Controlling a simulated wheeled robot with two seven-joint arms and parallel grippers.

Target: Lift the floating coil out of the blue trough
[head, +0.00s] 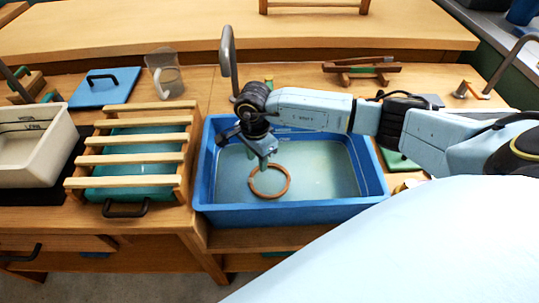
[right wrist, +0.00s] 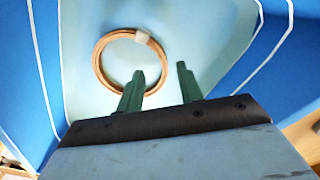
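The coil (head: 268,196) is a thin copper-brown ring lying in the blue trough (head: 290,215), left of the trough's middle. In the right wrist view the coil (right wrist: 97,66) has a pale band on its upper right. My right gripper (head: 266,163) reaches down into the trough at the coil's far side. My left gripper is not in view.
A wooden slatted rack (head: 135,150) stands left of the trough, with a white basin (head: 45,165) beyond it. A grey curved spout (head: 228,58) rises behind the trough. A clear jug (head: 165,75) and a blue board (head: 105,87) are at the back left.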

